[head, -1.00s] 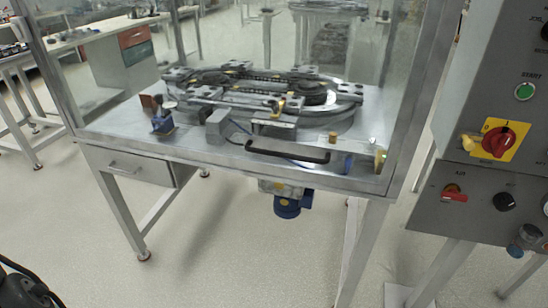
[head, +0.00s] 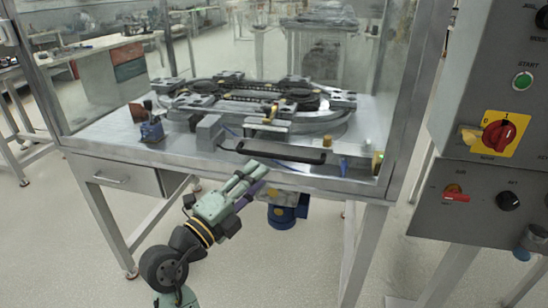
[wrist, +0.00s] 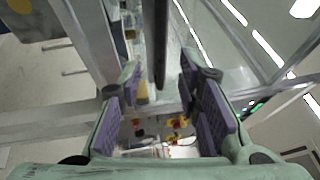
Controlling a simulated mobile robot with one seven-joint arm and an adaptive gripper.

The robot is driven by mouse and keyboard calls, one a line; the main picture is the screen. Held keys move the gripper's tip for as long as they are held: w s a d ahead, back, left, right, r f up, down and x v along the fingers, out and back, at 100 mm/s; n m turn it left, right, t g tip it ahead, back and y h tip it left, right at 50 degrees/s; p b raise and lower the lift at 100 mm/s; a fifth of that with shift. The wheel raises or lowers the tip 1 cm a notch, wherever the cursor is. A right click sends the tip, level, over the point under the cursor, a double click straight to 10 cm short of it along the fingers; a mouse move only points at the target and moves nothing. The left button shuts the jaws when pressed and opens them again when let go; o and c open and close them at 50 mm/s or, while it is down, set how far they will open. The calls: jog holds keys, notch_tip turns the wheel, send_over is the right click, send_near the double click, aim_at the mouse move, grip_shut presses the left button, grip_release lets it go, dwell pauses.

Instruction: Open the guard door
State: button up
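The guard door (head: 300,60) is a clear panel on the front of the metal-framed enclosure, and it looks shut. Its long black bar handle (head: 282,152) runs along the panel's lower edge. My gripper (head: 256,178) is just below the handle's left part in the head view, pointing up to the right. In the wrist view the gripper (wrist: 161,82) is open, with purple-padded fingers spread apart. The handle (wrist: 158,45) shows there as a dark upright bar, lined up with the gap between the fingers. I see no contact with it.
A ring track (head: 255,100) lies inside the enclosure. A drawer (head: 122,177) and a blue motor (head: 285,215) are under the tabletop. A grey control panel (head: 485,120) with knobs stands at the right. The floor in front is open.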

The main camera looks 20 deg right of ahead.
aim_at(277, 158)
jog(key=p+x, duration=0.2)
jog(key=x, duration=0.4)
jog(key=shift+r, duration=0.2)
jog(key=shift+w+d, duration=0.45)
jog(key=shift+d, duration=0.1)
jog(key=shift+c, duration=0.2)
grip_shut()
